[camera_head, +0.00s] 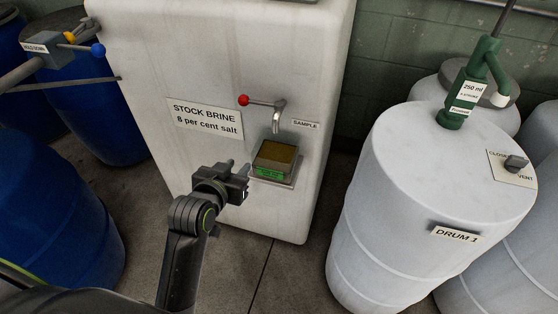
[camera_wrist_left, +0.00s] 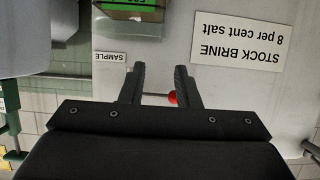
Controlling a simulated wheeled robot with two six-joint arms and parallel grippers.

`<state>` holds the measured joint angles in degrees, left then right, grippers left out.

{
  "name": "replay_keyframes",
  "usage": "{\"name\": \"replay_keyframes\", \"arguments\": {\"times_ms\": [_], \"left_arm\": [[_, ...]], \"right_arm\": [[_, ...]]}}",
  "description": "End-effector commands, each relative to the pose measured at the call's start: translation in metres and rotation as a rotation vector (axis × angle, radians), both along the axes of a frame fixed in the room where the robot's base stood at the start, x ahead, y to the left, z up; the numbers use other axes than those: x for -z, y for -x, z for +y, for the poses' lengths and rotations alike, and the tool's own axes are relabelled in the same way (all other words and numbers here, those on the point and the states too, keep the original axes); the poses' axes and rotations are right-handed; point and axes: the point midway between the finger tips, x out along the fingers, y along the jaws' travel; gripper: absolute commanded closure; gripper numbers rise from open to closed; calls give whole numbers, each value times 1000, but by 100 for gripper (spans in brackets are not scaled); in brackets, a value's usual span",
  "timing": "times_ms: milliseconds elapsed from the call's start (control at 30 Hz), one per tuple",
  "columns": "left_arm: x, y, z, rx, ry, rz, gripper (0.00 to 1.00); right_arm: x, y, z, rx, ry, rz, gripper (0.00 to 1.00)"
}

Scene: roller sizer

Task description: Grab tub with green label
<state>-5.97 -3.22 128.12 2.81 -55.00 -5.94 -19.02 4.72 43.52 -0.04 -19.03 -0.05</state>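The tub (camera_head: 276,157) is small and squarish, with a dark brown top and a green label on its front. It stands on a small ledge (camera_head: 267,181) on the white stock brine tank, below the sample tap (camera_head: 278,118). In the left wrist view, which is upside down, part of the tub (camera_wrist_left: 128,10) shows at the top edge. My left gripper (camera_head: 240,178) is just left of the tub and apart from it in the head view. Its two fingers (camera_wrist_left: 160,82) are spread with nothing between them. My right gripper is not in view.
The tap has a red-knobbed lever (camera_head: 244,101) above the tub. The white tank (camera_head: 220,60) stands behind. A white drum marked DRUM 1 (camera_head: 400,190) stands to the right, with a green 250 ml pump (camera_head: 466,92) on top. Blue drums (camera_head: 50,210) stand at left.

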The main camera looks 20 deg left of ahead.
Motion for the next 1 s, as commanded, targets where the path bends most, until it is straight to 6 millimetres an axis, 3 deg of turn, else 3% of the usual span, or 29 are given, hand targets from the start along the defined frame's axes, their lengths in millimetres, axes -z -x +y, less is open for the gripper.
{"name": "replay_keyframes", "arguments": {"times_ms": [400,767,1000], "left_arm": [[31,-73,-2,0,-1,1,71],[41,-98,-2,-1,-1,1,71],[51,-128,1,0,-1,1,71]], "right_arm": [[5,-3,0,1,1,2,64],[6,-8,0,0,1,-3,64],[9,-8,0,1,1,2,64]]}}
